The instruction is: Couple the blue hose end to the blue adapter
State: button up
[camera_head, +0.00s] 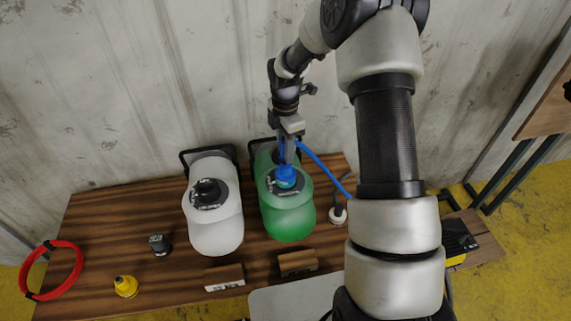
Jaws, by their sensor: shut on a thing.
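The blue adapter (286,177) sits on top of the green canister (288,222), which stands upright on the wooden table. My gripper (289,158) is directly above it, pointing down and shut on the blue hose end. The hose end is mostly hidden by the fingers. The blue hose (322,167) runs from the gripper down to the right and passes behind my arm. The hose end is at or just above the adapter; I cannot tell whether they touch.
A white canister (217,231) with a black cap stands left of the green one. A yellow adapter (126,286), a dark adapter (160,244), a white fitting (338,215) and two wooden blocks (223,277) (298,263) are on the table (95,235). A red hose coil (52,270) lies far left.

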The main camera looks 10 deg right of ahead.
jog(key=shift+f+b, duration=0.65)
jog(key=shift+f, duration=0.35)
dwell(0.3)
jog(key=o, duration=1.1)
jog(key=shift+o, duration=0.2)
jog(key=shift+r, duration=0.1)
notch_tip(320, 180, up, 17)
jog(key=shift+r, duration=0.15)
